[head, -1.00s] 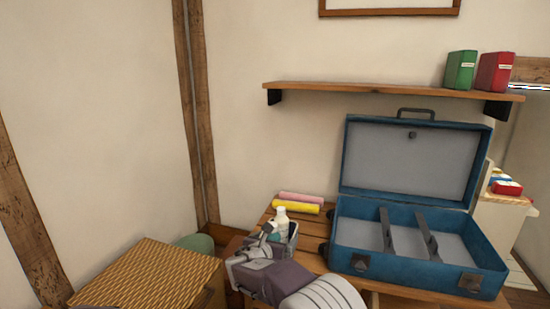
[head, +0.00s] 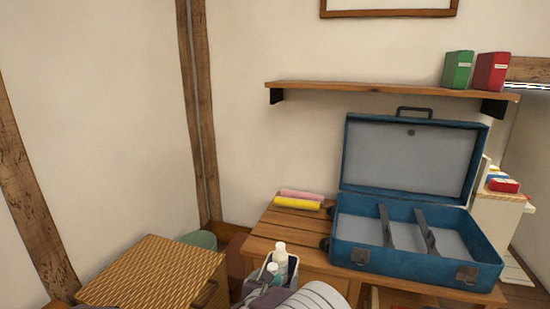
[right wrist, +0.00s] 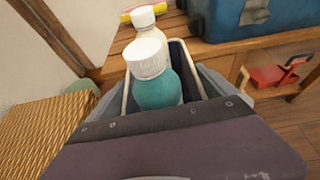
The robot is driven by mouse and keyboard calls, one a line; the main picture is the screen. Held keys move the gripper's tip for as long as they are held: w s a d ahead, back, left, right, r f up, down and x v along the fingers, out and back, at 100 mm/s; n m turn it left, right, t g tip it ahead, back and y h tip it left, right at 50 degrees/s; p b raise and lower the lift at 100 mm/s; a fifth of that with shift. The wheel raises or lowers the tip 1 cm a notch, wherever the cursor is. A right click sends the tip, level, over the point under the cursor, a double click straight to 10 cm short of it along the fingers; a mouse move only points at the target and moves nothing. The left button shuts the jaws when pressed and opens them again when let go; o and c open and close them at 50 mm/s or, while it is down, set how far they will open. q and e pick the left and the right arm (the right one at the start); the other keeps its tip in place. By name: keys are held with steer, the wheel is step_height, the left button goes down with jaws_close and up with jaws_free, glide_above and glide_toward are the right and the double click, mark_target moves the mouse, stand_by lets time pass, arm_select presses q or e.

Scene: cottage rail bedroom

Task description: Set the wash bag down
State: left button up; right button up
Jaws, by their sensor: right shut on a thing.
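The wash bag (head: 293,268) is an open-topped grey holder with a pale rim, and bottles stand in it. One white-capped bottle is pale (right wrist: 143,18) and another is teal (right wrist: 158,88) in the right wrist view. My right gripper (head: 262,291) is shut on the wash bag, at the lower middle of the head view. The bag is upright and overlaps the front left edge of the wooden table (head: 285,226) in the picture. Its base is hidden by my gripper and arm, so I cannot tell whether it touches anything. My left gripper is not clearly in view.
An open blue suitcase (head: 400,262) fills the table's right side. A pink roll (head: 301,194) and a yellow roll (head: 297,203) lie at the back left. Bare slats show in front of them. A wicker basket (head: 155,275) stands left of the table.

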steer(key=s+d+f+m+g+h, duration=0.2)
steer(key=s+d+m+h, duration=0.1)
steer(key=s+d, duration=0.6)
steer(key=s+d+f+m+g+h, duration=0.2)
steer(key=s+d+f+m+h, duration=0.15)
steer(key=s+d, duration=0.65)
step_height(320, 180, up, 34)
steer(key=p, duration=3.8)
steer(key=shift+w+a+f, duration=0.15)
steer(key=shift+w, duration=0.05)
steer(key=shift+m, duration=0.25)
